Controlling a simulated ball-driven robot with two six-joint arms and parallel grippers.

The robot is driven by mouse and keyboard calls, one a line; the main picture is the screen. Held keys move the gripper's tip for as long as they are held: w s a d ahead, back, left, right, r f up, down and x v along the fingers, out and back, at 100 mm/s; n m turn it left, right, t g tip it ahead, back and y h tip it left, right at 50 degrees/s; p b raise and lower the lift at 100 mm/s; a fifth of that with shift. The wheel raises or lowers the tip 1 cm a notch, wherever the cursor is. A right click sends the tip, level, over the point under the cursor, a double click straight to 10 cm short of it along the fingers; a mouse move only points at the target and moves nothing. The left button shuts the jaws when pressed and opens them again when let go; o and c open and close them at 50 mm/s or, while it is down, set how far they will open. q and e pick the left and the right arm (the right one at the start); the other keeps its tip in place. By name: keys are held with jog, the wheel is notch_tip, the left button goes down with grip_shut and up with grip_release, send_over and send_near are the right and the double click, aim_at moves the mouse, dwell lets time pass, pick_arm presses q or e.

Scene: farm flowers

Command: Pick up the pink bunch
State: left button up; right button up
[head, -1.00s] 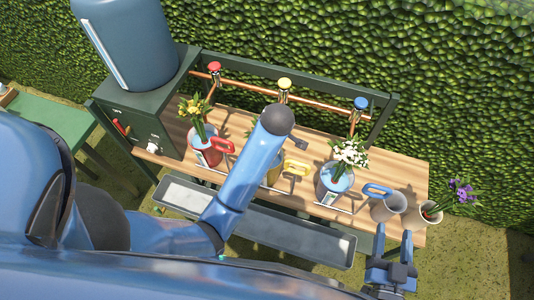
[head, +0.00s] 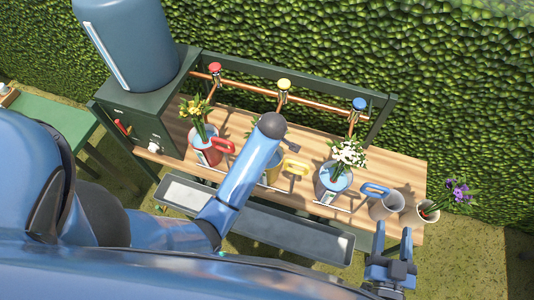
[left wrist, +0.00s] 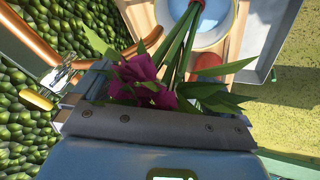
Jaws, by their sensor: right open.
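The pink bunch (left wrist: 143,80) shows in the left wrist view as dark magenta blooms with green leaves, close against the front of my left gripper. Its stems run up the picture into a container of blue water (left wrist: 205,30). In the head view my left arm hides the blooms; only some green leaves show beside it, above the yellow-handled can (head: 273,173). My left gripper is over that can, its fingers hidden in the head view, and its grip on the bunch is unclear. My right gripper (head: 392,243) is open and empty at the bench's front right.
A red-handled can (head: 207,153) with yellow flowers stands left. A blue-handled can (head: 331,186) with white flowers stands right, near pale pots, one with purple flowers (head: 459,194). Taps hang from a copper pipe (head: 245,88) behind. A grey trough (head: 290,234) runs along the front.

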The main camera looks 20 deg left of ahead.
pick_arm(q)
jog(key=c, duration=1.6)
jog(key=shift+r, duration=0.15)
notch_tip(320, 180, up, 14)
jog(key=shift+w+b, duration=0.1)
jog(key=shift+b, duration=0.8)
jog(key=shift+r+p, duration=2.05)
jog(key=shift+r, duration=0.85)
jog(key=shift+f, duration=0.1)
